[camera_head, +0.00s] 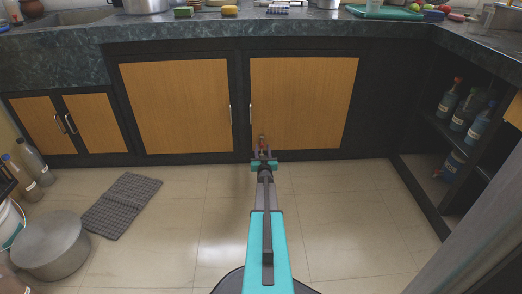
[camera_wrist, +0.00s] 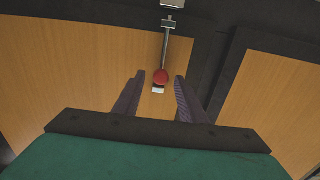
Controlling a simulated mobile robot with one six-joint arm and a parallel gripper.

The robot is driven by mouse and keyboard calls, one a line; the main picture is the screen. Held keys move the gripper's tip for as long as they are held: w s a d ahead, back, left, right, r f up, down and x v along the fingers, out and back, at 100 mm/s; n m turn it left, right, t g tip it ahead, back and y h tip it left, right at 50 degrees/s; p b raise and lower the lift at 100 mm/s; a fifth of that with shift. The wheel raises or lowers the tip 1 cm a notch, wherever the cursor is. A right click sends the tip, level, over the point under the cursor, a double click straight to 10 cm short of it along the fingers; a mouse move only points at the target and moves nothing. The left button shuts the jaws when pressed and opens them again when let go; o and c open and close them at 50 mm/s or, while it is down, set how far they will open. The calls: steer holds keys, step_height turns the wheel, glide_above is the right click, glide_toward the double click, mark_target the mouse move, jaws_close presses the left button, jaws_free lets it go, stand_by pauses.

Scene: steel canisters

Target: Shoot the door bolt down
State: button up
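The door bolt (camera_wrist: 166,48) is a slim metal rod with a red ball knob (camera_wrist: 161,77) at its lower end in the wrist view. It runs up through a small metal bracket (camera_wrist: 168,24) toward the dark frame. A small white patch (camera_wrist: 158,90) shows just below the knob. My gripper (camera_wrist: 160,76) is open, with one finger on each side of the knob; contact cannot be told. In the head view my gripper (camera_head: 263,153) is low at the left edge of the right wooden door (camera_head: 305,100), and it mostly hides the bolt.
Another wooden door (camera_head: 175,105) is to the left. The countertop (camera_head: 300,28) overhangs above. An open shelf with bottles (camera_head: 458,110) stands at right. A large pot (camera_head: 50,243) and a grey mat (camera_head: 122,205) lie on the floor at left. The tiled floor ahead is clear.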

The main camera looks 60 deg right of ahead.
mark_target(262, 146)
steer(key=shift+b+x, duration=0.5)
steer(key=shift+x, duration=1.1)
jaws_close()
